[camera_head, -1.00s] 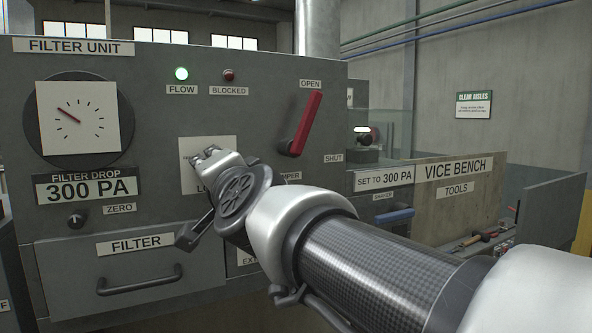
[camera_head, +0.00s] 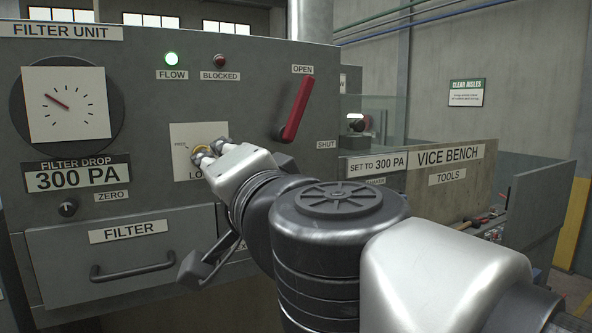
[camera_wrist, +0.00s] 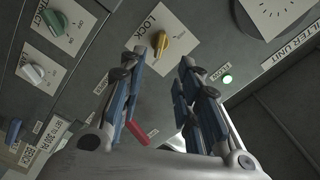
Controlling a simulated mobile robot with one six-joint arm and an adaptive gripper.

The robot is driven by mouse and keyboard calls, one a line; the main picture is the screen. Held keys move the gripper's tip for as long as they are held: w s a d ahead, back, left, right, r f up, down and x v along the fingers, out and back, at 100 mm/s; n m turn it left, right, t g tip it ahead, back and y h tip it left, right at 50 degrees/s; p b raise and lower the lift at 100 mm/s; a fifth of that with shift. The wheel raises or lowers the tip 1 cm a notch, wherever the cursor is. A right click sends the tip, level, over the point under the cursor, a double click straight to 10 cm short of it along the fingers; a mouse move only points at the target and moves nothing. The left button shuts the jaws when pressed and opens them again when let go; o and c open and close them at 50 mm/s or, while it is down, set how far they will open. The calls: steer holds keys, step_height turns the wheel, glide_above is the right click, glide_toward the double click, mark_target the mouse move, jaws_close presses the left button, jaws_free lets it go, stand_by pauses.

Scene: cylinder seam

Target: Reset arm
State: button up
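My gripper (camera_head: 212,152) is in front of the LOCK plate (camera_head: 181,165) on the filter unit (camera_head: 130,200). In the wrist view my gripper (camera_wrist: 170,62) is open, with its two blue-padded fingers apart and nothing between them. The yellow LOCK knob (camera_wrist: 176,46) lies beyond the fingertips, apart from them as far as I can see. In the head view the knob is largely hidden behind the fingertips.
A red lever (camera_head: 298,108) points up toward OPEN. The green FLOW lamp (camera_head: 172,59) is lit; the red BLOCKED lamp (camera_head: 220,61) looks dim. A filter drawer (camera_head: 125,250) is closed below. The vice bench (camera_head: 450,190) stands at the right.

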steer(key=shift+s+d, duration=0.15)
steer(key=shift+s, duration=0.1)
steer(key=s+d+f+n+g+h+b, duration=0.25)
steer(key=d+f, duration=0.25)
steer(key=f, duration=0.7)
steer(key=s+d+f+n+g+h+b, duration=0.15)
steer(key=s+d+f+g+b, duration=0.35)
steer(key=f, duration=0.8)
steer(key=s+d+f+n+g+h+b, duration=0.1)
steer(key=s+d+f+n+b, duration=0.15)
steer(key=d+f, duration=0.65)
steer(key=s+d+f+g+h+b, duration=0.1)
steer(key=s+d+f+h, duration=0.3)
steer(key=f, duration=0.8)
steer(key=s+d+g, duration=0.1)
steer(key=s+d, duration=0.1)
steer(key=s, duration=0.1)
steer(key=shift+s+d+f+m, duration=0.2)
steer(key=shift+d+f+m, duration=0.05)
steer(key=shift+f+m, duration=0.1)
